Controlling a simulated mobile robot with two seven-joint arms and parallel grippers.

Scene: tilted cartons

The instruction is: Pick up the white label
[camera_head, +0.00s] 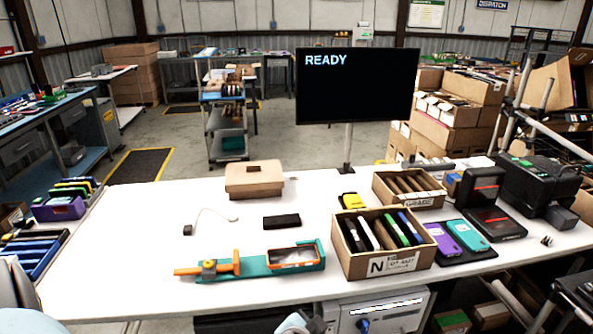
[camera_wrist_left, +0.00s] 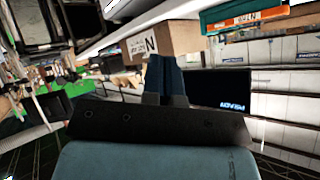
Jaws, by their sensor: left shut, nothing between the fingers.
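A white label (camera_head: 393,264) marked with a large N is on the front face of an open cardboard carton (camera_head: 352,268). The carton stands on the white table and holds several upright phone-like devices. In the left wrist view the picture is turned over, and the label (camera_wrist_left: 141,44) shows on the carton (camera_wrist_left: 178,39) beyond my fingers. My left gripper (camera_wrist_left: 166,60) is shut and empty, apart from the label. I cannot make out its fingers in the head view. My right gripper is not in view.
A smaller carton (camera_head: 410,189) marked GRADE stands behind. A teal and orange fixture (camera_head: 235,268) lies left of the N carton, a black block (camera_head: 282,221) behind it. Phones on a dark pad (camera_head: 469,256) sit to the right. The table's left front (camera_head: 110,285) is clear.

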